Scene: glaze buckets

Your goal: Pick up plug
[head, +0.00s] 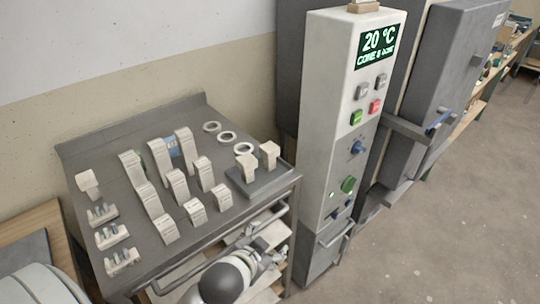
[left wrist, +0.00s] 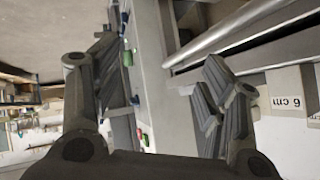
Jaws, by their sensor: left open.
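Pale T-shaped pieces that look like plugs stand on a small dark tray (head: 262,184) at the cart's right corner: one plug (head: 247,167) on the left and another plug (head: 269,154) on the right. A similar pale block (head: 88,183) sits at the cart's left side. I cannot tell which piece is the task's plug. My left gripper (head: 268,257) is low at the cart's front edge, below and apart from the tray. In the left wrist view my left gripper (left wrist: 165,88) has its fingers spread with nothing between them. No plug is clear there.
The grey cart top (head: 118,190) holds several curved pale pieces and white rings (head: 228,137). A front rail (head: 200,270) runs near my arm. A tall control cabinet (head: 332,110) reading 20 °C stands right of the cart. Open floor (head: 460,190) lies farther right.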

